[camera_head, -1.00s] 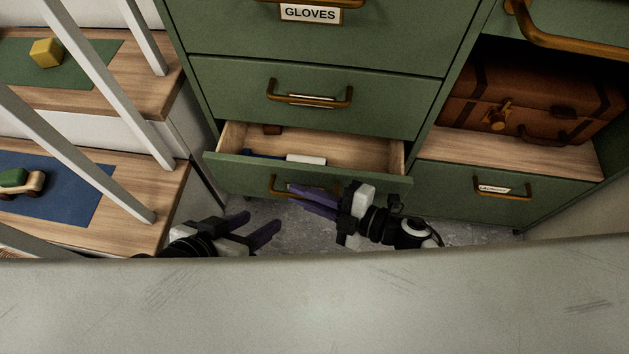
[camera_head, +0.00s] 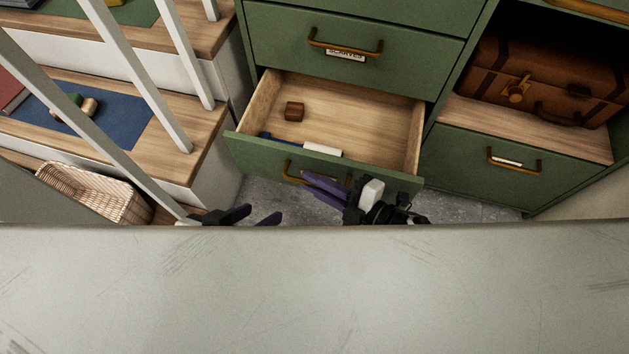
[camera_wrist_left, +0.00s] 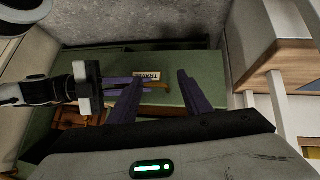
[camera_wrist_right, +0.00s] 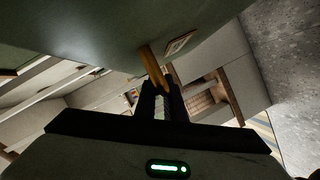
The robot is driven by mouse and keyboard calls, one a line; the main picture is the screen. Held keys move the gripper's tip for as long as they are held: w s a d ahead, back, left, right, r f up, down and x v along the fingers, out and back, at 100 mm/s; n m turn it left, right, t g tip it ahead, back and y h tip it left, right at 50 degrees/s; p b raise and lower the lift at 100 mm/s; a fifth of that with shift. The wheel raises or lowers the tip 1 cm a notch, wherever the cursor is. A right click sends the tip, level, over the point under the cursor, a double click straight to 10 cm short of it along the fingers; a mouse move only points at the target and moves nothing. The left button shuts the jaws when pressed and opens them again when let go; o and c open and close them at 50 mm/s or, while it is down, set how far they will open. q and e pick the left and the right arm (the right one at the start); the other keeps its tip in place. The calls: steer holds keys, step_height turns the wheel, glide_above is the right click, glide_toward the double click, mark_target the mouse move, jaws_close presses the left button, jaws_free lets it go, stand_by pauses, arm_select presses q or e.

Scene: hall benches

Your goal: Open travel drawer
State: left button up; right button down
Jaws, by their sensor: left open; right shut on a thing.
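The travel drawer (camera_head: 245,150) is the green drawer that stands pulled out low in the cabinet, with a bare wood interior. Its label (camera_wrist_left: 147,76), seen inverted in the left wrist view, seems to read TRAVEL. Its brass handle (camera_wrist_right: 154,66) is between the fingers of my right gripper (camera_head: 316,185), which is shut on it. Inside lie a small brown block (camera_head: 294,111), a white roll (camera_head: 322,149) and a dark blue item partly hidden by the front. My left gripper (camera_head: 258,215) is open and empty, low and left of the drawer front.
A closed drawer labelled SCARVES (camera_head: 346,55) is above. A brown suitcase (camera_head: 540,85) sits in the right compartment over another closed drawer (camera_head: 510,175). White posts (camera_head: 150,80), wooden steps (camera_head: 185,125) and a wicker basket (camera_head: 95,192) stand left. A pale surface (camera_head: 320,290) fills the foreground.

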arm_select(q)
steer(key=shift+w, duration=0.1)
arm_select(e)
steer(key=shift+w+d, duration=0.1)
steer(key=c, duration=1.8)
jaws_free()
steer(key=shift+c, duration=0.2)
arm_select(q)
steer(key=shift+s+a+r+n+t+p, duration=0.25)
steer(key=shift+a+r+n+t+p, duration=0.15)
steer(key=shift+a+r+p, duration=0.65)
arm_select(e)
steer(key=v, duration=1)
arm_select(q)
steer(key=shift+d+f, duration=0.25)
steer(key=shift+d, duration=0.1)
arm_select(e)
steer(key=shift+r, duration=0.1)
